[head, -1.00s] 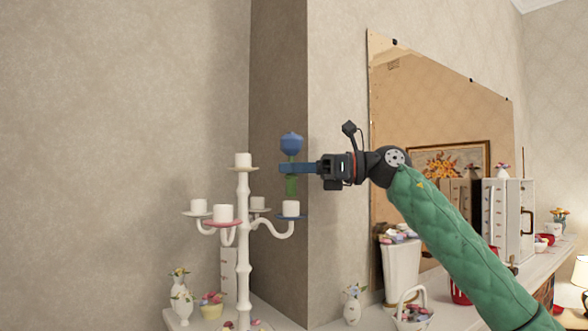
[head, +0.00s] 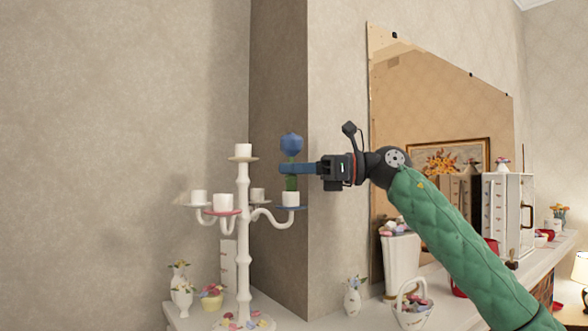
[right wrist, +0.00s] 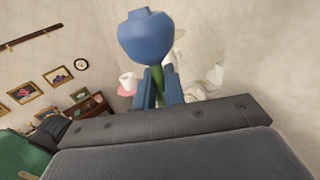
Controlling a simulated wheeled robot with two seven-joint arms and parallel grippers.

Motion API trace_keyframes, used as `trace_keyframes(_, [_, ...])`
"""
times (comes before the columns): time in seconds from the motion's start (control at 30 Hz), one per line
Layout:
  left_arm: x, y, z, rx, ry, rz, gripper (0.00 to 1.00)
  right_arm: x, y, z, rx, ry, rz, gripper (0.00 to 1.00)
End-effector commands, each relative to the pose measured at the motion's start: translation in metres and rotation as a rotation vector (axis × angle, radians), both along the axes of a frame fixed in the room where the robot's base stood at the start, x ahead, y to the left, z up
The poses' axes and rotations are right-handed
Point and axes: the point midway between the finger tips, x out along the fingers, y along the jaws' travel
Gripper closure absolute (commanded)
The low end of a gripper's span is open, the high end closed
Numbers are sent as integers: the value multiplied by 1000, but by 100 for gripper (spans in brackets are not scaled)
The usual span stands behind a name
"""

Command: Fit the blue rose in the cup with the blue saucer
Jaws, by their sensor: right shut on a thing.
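The blue rose (head: 291,144) stands upright, with a faceted blue head and a green stem (head: 291,184). My right gripper (head: 286,168) is shut on its stem just below the head. The rose also shows in the right wrist view (right wrist: 147,38), between the fingers (right wrist: 157,88). The white cup (head: 291,199) on the blue saucer (head: 291,208) is on the right arm of the white candelabra, directly below the gripper. The lower end of the stem is hidden at the cup's rim; I cannot tell whether it is inside or behind. My left gripper is out of view.
Other white cups stand on the candelabra (head: 243,255), including one on a pink saucer (head: 222,213) to the left. A wall corner is just behind the gripper. Vases (head: 352,296) and a basket (head: 412,305) stand below.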

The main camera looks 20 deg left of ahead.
Motion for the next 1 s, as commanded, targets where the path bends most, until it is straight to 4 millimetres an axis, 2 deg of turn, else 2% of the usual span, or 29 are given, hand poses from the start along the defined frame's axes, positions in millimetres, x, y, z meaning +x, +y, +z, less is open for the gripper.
trace_keyframes(0.6, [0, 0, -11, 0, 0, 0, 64, 0, 0, -13, 0, 0, 0, 100])
trace_keyframes(0.63, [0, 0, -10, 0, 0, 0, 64, 0, 0, -12, 0, 0, 0, 85])
trace_keyframes(0.73, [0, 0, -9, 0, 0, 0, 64, 0, 0, -12, 0, 0, 0, 65])
trace_keyframes(1.0, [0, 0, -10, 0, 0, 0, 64, 0, 0, -12, 0, 0, 0, 63])
